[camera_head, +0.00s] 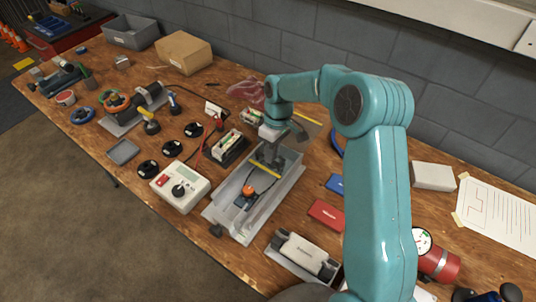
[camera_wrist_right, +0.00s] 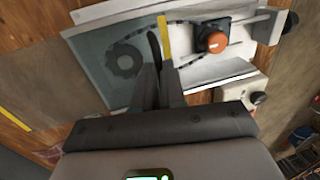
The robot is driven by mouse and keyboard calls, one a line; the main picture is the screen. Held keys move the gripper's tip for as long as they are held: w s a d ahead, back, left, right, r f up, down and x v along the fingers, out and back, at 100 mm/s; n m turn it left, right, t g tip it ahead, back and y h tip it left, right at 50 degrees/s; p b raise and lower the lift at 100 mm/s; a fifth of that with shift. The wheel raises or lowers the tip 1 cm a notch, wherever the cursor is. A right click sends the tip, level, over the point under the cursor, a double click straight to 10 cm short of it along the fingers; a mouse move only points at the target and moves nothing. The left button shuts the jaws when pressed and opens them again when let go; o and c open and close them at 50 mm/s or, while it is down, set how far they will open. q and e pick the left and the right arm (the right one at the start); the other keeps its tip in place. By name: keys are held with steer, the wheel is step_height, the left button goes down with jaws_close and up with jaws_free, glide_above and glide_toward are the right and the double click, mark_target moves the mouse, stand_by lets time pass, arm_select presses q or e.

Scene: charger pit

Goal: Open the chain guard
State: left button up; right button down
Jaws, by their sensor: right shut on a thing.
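The chain guard (camera_head: 290,160) is a see-through grey panel with a yellow edge strip, over the far part of a grey metal tray (camera_head: 232,228). In the right wrist view the chain guard (camera_wrist_right: 90,62) covers a dark sprocket (camera_wrist_right: 125,60) and part of a black chain (camera_wrist_right: 180,23). My right gripper (camera_head: 268,156) is over the tray, shut on the guard at its yellow strip (camera_wrist_right: 165,40). The guard looks low over the chain; its exact tilt is hard to tell. An orange knob (camera_head: 248,190) sits on a block outside the guard. My left gripper is out of view.
A white meter box (camera_head: 180,187) and black round parts (camera_head: 148,169) lie left of the tray. A battery holder (camera_head: 228,146) stands close behind. A red box (camera_head: 326,214) and a grey-white device (camera_head: 302,252) lie right. A cardboard box (camera_head: 184,52) is farther back.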

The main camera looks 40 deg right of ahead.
steer(key=shift+d, duration=0.2)
steer(key=c, duration=1.2)
jaws_free()
steer(key=shift+s, duration=0.15)
step_height(320, 180, up, 16)
steer(key=w+d, duration=0.1)
steer(key=d, duration=0.2)
steer(key=shift+p, duration=0.4)
steer(key=shift+a, duration=0.15)
